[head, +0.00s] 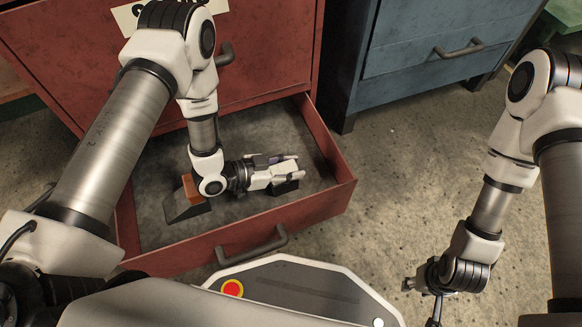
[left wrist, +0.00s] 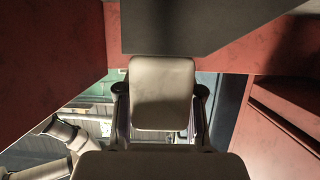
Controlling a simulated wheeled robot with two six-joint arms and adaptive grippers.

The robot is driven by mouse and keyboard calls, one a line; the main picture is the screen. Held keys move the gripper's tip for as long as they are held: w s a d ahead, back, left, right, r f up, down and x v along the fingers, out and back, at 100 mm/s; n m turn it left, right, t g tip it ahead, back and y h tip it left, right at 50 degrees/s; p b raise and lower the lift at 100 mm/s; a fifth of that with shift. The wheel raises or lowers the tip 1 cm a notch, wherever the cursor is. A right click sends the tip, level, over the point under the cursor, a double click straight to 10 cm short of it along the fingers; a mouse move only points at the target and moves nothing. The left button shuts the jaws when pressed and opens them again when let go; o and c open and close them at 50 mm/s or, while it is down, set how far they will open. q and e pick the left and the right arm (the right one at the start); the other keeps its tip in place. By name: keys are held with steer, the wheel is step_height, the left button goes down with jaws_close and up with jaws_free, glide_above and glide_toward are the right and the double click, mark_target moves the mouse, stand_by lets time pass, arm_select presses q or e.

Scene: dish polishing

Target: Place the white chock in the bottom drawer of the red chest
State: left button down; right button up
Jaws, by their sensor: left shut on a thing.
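The red chest (head: 271,50) stands at the upper left in the head view. Its bottom drawer (head: 222,238) is pulled out, with a grey floor and a handle on its front. My left gripper (head: 284,170) lies sideways inside the drawer, low over its floor, pointing right. It is shut on a pale piece between its fingers, which I take as the white chock; the fingers mostly hide it. The left wrist view shows pale gripper housing, red drawer walls and a grey surface, but no clear chock. My right gripper (head: 428,296) hangs outside the drawer at the lower right, its jaws unclear.
A dark wedge (head: 186,207) with an orange block (head: 190,186) at its top sits in the drawer's left part, beside my left wrist. A blue cabinet (head: 420,60) stands right of the chest. The concrete floor (head: 400,160) between drawer and right arm is clear.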

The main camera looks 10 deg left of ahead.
mark_target(277, 170)
arm_select(q)
steer(key=shift+f, duration=0.1)
steer(key=c, duration=0.7)
jaws_free()
steer(key=shift+c, duration=0.2)
steer(key=shift+r, duration=0.2)
steer(key=p+v, duration=0.4)
steer(key=v, duration=0.3)
steer(key=shift+r, duration=0.1)
steer(key=shift+s+a, duration=0.15)
steer(key=shift+a, duration=0.05)
